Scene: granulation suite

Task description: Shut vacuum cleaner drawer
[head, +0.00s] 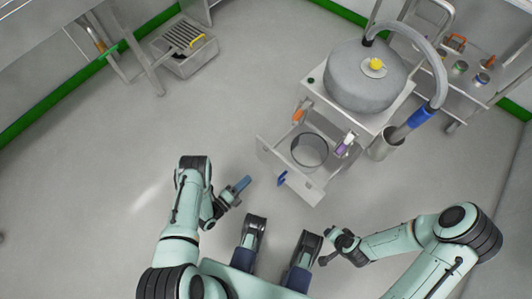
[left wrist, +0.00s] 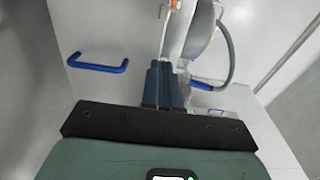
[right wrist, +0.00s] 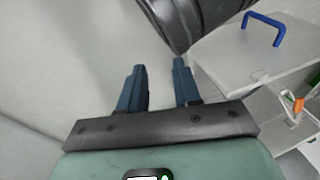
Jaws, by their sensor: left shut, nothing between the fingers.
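The vacuum cleaner (head: 366,76) has a round grey body on a white cart. Its drawer (head: 302,188) stands pulled out toward me, with a round clear-walled container (head: 309,151) inside. A blue handle (head: 282,179) is on the drawer front; it also shows in the left wrist view (left wrist: 97,65) and the right wrist view (right wrist: 264,27). My left gripper (head: 246,182) is shut and empty, left of the handle and apart from it; its closed fingers show in the left wrist view (left wrist: 165,84). My right gripper (right wrist: 158,84) is open and empty, nearer me than the drawer.
A grey hose (head: 436,60) with a blue grip hangs at the cart's right, its end in a metal cylinder (head: 384,145). A shelf with small jars (head: 459,67) stands behind right. A metal box (head: 187,57) stands far left. The floor left of the drawer is clear.

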